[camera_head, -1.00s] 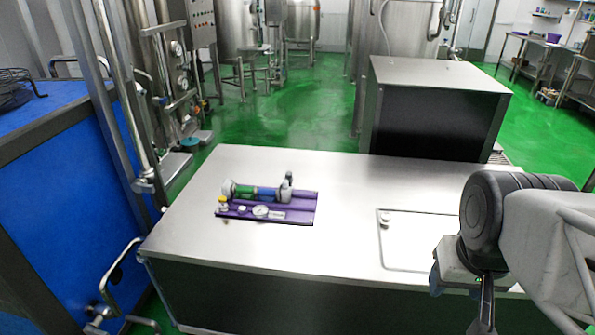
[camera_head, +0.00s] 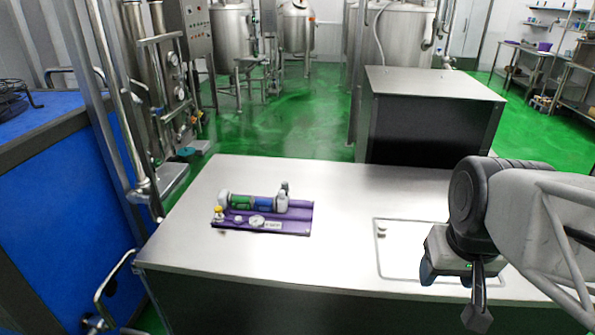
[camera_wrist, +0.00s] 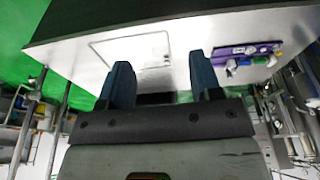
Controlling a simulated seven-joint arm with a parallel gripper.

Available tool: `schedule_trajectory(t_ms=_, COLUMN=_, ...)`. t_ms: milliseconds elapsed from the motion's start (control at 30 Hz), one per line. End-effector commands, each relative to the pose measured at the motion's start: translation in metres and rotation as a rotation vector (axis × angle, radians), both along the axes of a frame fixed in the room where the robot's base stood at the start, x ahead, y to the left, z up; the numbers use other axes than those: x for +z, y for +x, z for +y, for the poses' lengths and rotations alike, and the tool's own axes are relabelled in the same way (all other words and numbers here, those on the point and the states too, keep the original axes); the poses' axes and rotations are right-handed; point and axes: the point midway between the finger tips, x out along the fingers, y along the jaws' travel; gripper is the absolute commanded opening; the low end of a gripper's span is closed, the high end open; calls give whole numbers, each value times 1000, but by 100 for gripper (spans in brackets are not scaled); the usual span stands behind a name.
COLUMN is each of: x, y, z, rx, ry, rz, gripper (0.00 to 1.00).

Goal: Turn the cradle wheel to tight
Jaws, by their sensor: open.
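A small purple cradle board (camera_head: 292,228) lies on the left part of the steel table. A green and blue cylinder (camera_head: 252,202) lies along its back, with a grey-white piece (camera_head: 223,200) at its left end and a grey upright part (camera_head: 283,201) at its right. A round dial (camera_head: 257,221) and a yellow knob (camera_head: 218,213) are at the front. I cannot tell which part is the wheel. My gripper (camera_head: 477,312) hangs at the right, well apart from the board. In the wrist view my gripper (camera_wrist: 163,84) is open and empty; the purple board (camera_wrist: 245,52) shows beyond it.
The steel table top (camera_head: 340,210) is clear between the board and my arm. A square hatch panel (camera_head: 400,265) is set in it at the right. A dark box with a steel top (camera_head: 432,115) stands behind. A blue cabinet (camera_head: 60,220) and pipes stand at the left.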

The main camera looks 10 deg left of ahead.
Motion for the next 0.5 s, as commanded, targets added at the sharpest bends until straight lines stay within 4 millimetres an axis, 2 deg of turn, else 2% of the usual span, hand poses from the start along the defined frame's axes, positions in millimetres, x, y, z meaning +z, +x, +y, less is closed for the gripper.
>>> schedule_trajectory(t_ms=500, x=31, y=115, z=28, rx=198, ry=19, rz=8, gripper=58)
